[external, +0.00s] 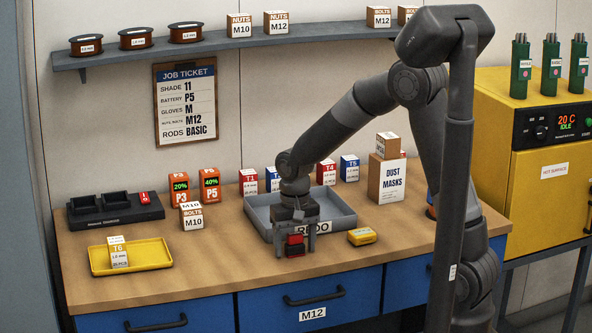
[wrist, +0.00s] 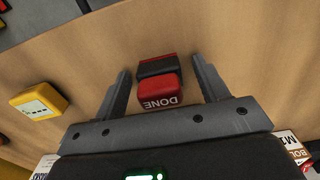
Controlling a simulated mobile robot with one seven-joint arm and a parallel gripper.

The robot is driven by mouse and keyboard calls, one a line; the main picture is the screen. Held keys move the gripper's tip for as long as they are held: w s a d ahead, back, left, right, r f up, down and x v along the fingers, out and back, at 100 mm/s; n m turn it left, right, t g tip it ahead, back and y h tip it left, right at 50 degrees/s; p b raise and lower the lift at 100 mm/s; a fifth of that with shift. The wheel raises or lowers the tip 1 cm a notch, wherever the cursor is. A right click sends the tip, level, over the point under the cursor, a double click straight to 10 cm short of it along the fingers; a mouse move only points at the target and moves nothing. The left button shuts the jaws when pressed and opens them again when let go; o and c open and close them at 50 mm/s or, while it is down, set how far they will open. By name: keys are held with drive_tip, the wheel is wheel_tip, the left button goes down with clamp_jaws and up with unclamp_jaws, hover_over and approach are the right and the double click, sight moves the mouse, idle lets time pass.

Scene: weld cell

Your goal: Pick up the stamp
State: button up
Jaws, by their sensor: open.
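The stamp (wrist: 160,82) is a small red and black block marked "DONE" on the wooden bench top. It also shows in the external view (external: 295,245), near the bench's front edge. My gripper (wrist: 160,72) is open, with one finger on each side of the stamp. In the wrist view there are gaps between the stamp and both fingers. In the external view my gripper (external: 295,252) points down over the stamp and partly hides it.
A grey tray (external: 345,220) labelled "REDO" stands just behind my gripper. A small yellow box (external: 362,237) lies to the right. A yellow tray (external: 160,265) with a T6 box (external: 119,255) is at the left. Bare bench lies between the yellow tray and my gripper.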

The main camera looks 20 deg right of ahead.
drive_tip(key=c, duration=1.1)
drive_tip(key=shift+r, duration=0.1)
